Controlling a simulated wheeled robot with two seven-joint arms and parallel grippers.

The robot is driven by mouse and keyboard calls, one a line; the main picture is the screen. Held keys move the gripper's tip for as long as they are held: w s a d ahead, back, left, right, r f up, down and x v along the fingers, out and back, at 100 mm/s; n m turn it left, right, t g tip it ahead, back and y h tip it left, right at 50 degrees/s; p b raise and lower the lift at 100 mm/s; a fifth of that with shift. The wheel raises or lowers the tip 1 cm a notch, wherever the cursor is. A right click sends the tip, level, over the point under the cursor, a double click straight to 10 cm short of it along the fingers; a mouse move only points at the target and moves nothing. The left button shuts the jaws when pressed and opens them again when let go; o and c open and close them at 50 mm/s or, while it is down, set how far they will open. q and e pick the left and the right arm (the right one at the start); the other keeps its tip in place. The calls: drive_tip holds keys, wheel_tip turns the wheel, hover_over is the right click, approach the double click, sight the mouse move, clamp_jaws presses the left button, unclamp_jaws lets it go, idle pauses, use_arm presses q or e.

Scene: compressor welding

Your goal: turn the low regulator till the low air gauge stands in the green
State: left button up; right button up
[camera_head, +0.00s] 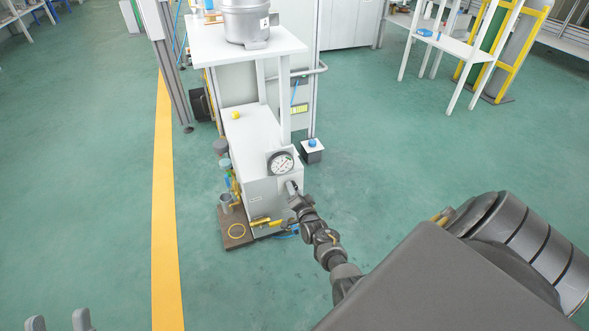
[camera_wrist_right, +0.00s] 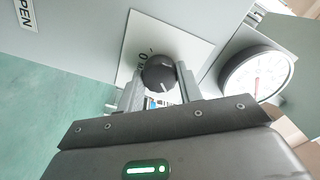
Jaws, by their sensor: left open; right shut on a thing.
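The low regulator is a dark round knob (camera_wrist_right: 158,74) with a pale pointer line, on a white label plate (camera_wrist_right: 148,40) whose lettering is partly hidden. My right gripper (camera_head: 293,189) is at the front of the grey cabinet, its fingers shut on the knob from both sides. The low air gauge (camera_head: 281,162) is a round white dial above the knob. It also shows at the right of the wrist view (camera_wrist_right: 256,76), partly cut by glare, with a small red mark; I cannot make out its needle reading or a green band. My left gripper (camera_head: 58,321) is open and empty at the bottom left.
The grey cabinet (camera_head: 255,140) has a metal vessel (camera_head: 246,20) on a white top behind it. Yellow-handled parts and a brown base plate (camera_head: 236,232) lie at its front left. Green floor is free around.

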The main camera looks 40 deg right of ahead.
use_arm(q)
drive_tip(key=shift+s+f, duration=0.1)
idle(0.3)
use_arm(e)
drive_tip(key=o, duration=0.8)
use_arm(q)
drive_tip(key=shift+r, duration=0.25)
use_arm(e)
drive_tip(key=shift+o, duration=0.9)
use_arm(q)
wheel_tip(320, 180, down, 6)
drive_tip(key=w+d+g+y+p, duration=0.1)
drive_tip(key=d+g+y+p, duration=0.1)
drive_tip(key=g, duration=0.3)
drive_tip(key=shift+w+d+g+p, duration=0.25)
drive_tip(key=shift+g+p, duration=0.15)
drive_tip(key=shift+p, duration=0.25)
use_arm(e)
drive_tip(key=v, duration=1.1)
drive_tip(key=shift+w, duration=0.1)
